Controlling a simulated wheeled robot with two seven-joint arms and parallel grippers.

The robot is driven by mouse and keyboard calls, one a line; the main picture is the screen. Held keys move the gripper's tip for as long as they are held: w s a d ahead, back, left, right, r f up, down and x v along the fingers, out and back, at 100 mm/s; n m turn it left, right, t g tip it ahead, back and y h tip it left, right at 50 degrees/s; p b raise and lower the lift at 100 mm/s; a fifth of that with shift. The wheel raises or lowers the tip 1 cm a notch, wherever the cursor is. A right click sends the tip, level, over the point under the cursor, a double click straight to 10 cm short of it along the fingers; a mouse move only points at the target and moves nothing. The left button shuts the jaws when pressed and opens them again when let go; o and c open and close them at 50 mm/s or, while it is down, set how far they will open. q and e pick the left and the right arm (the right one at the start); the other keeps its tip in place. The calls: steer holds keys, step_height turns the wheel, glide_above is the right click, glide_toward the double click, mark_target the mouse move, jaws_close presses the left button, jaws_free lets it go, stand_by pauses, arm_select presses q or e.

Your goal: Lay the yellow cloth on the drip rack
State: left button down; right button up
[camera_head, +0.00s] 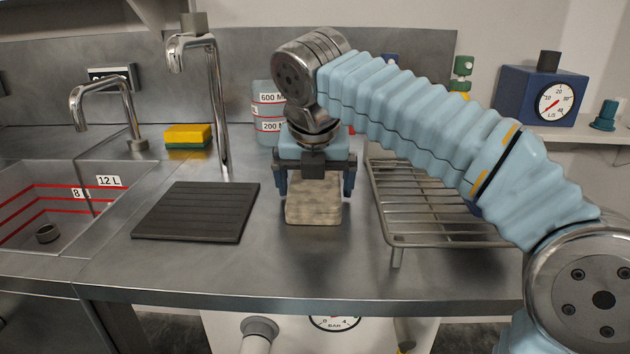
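A beige, mottled piece, perhaps a folded cloth (314,211), is at mid-counter in the head view; it looks more beige than yellow. My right gripper (315,186) points down over it, fingers wide apart at its left and right sides. The gripper looks open; whether the fingers touch the piece is unclear. The gripper body hides its far part. The wire drip rack (437,226) stands to the right, partly hidden behind my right arm, and its visible part is bare. My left gripper is out of view.
A dark ribbed mat (197,212) lies left of the beige piece. A yellow and green sponge (188,136) sits behind it near the tall tap (215,100). A marked beaker (266,112) stands behind my gripper. The sink (50,207) is at the left. The counter's front strip is clear.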

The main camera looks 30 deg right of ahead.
steer(key=shift+r, duration=0.1)
steer(key=shift+s+p+v, duration=0.3)
steer(key=shift+p+v, duration=0.45)
steer(key=shift+v, duration=6.35)
steer(key=x, duration=0.8)
steer(key=shift+f, duration=0.3)
steer(key=x, duration=0.1)
steer(key=b+x, duration=0.1)
steer(key=x, duration=0.3)
steer(key=shift+a+f+b, duration=0.25)
steer(key=shift+f+b, duration=0.1)
steer(key=c, duration=0.8)
steer(key=shift+r, duration=0.2)
